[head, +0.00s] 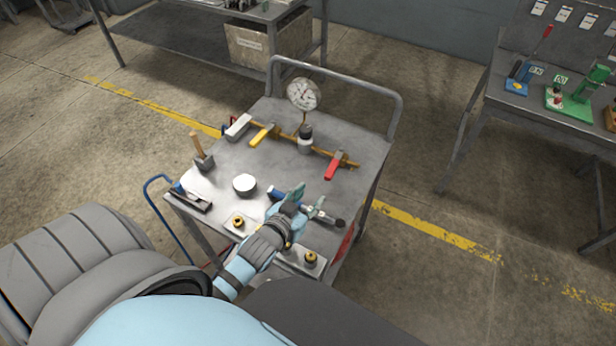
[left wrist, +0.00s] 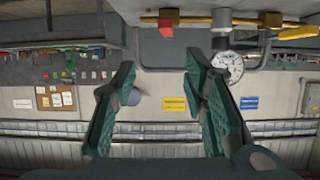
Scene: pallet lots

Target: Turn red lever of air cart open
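The air cart (head: 225,160) has a grey top with a brass pipe across its far part. The red lever (head: 335,167) sits on the right part of this pipe and slants across it; it also shows upside down near the top of the left wrist view (left wrist: 165,28). A yellow lever (head: 262,136) is on the left part of the pipe. A round gauge (head: 303,94) stands between them. My left gripper (head: 307,199) is open and empty, on the near side of the red lever and apart from it. Its spread fingers show in the left wrist view (left wrist: 157,100). My right gripper is not in view.
A white cylinder (head: 244,185), a wooden-handled tool (head: 198,147) and brass fittings (head: 311,257) stand on the cart. A tool with a dark end (head: 338,222) lies by my left gripper. A workbench (head: 520,113) stands at the right; floor is clear between.

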